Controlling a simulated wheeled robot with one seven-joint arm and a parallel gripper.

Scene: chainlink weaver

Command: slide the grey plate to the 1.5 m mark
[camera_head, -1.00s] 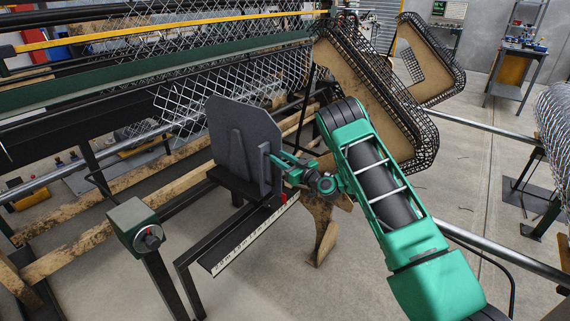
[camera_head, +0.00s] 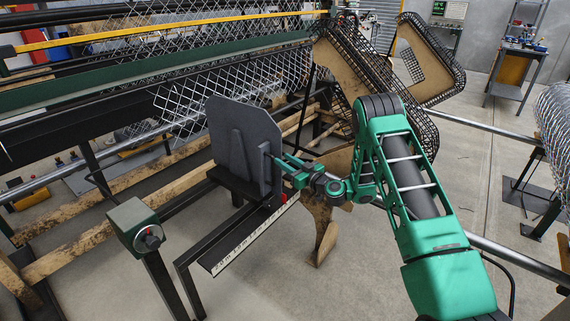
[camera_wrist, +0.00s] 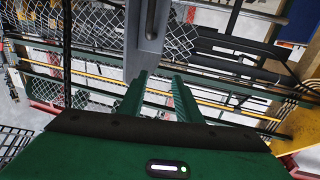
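The grey plate (camera_head: 228,130) stands upright on a dark carriage beside the machine, with ribs on its near face. A white scale strip (camera_head: 250,240) runs along the rail below it; its figures are too small to read surely. A red pointer (camera_head: 284,198) sits at the strip's far end, below the plate. My gripper (camera_head: 273,158) is at the plate's right side, its fingertips close to a rib. In the wrist view the green fingers (camera_wrist: 160,76) are apart with nothing seen between them, and the grey plate (camera_wrist: 133,35) shows just beyond the tips. Contact cannot be told.
A green box with a dial (camera_head: 135,225) stands on a post at the rail's near end. Chain-link mesh (camera_head: 215,95) hangs behind the plate. A brown panel with a black mesh rim (camera_head: 345,85) stands behind my arm. The rail beside the scale looks clear.

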